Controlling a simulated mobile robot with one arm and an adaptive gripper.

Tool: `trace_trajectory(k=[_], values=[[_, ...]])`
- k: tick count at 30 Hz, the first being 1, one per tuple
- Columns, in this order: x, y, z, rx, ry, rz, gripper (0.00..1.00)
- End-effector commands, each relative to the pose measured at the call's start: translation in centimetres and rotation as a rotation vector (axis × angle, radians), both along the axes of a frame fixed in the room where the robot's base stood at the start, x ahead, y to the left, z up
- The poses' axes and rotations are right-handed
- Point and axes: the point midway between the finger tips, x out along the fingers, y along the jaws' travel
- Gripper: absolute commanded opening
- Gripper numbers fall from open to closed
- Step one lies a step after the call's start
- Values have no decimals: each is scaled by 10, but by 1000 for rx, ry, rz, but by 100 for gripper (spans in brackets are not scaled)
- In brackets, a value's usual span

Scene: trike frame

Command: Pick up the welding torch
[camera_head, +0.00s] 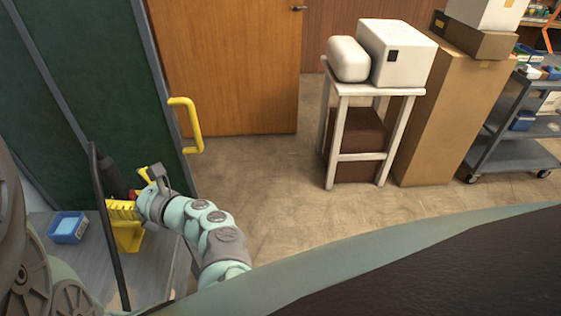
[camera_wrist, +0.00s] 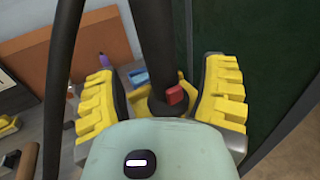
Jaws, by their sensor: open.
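The welding torch is dark with a red trigger. In the wrist view its dark handle (camera_wrist: 160,100) lies between my two yellow-padded fingers, with a gap on either side. In the head view, part of the torch (camera_head: 112,180) shows at the left, just above my gripper (camera_head: 122,207). My gripper is open around the torch, and it also shows in the wrist view (camera_wrist: 162,78). A yellow holder (camera_head: 129,236) stands below the torch on a grey table (camera_head: 165,255). My fingers and the cable partly hide the torch.
A black cable (camera_head: 110,240) runs past my gripper. A blue bin (camera_head: 68,228) sits on the table. A green panel (camera_head: 80,90) with a yellow handle (camera_head: 187,125) stands behind. A white stand (camera_head: 338,150), carton (camera_head: 425,120) and cart (camera_head: 510,155) stand right, beyond open floor.

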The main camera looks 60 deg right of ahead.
Motion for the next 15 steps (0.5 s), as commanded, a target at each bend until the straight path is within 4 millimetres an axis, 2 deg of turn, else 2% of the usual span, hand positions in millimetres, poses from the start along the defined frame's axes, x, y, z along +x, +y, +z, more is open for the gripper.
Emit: trace_trajectory(k=[1,6,15], values=[[8,2,6,-1,-2,4,72],[28,4,4,-1,-2,1,72],[33,6,1,-1,0,2,72]])
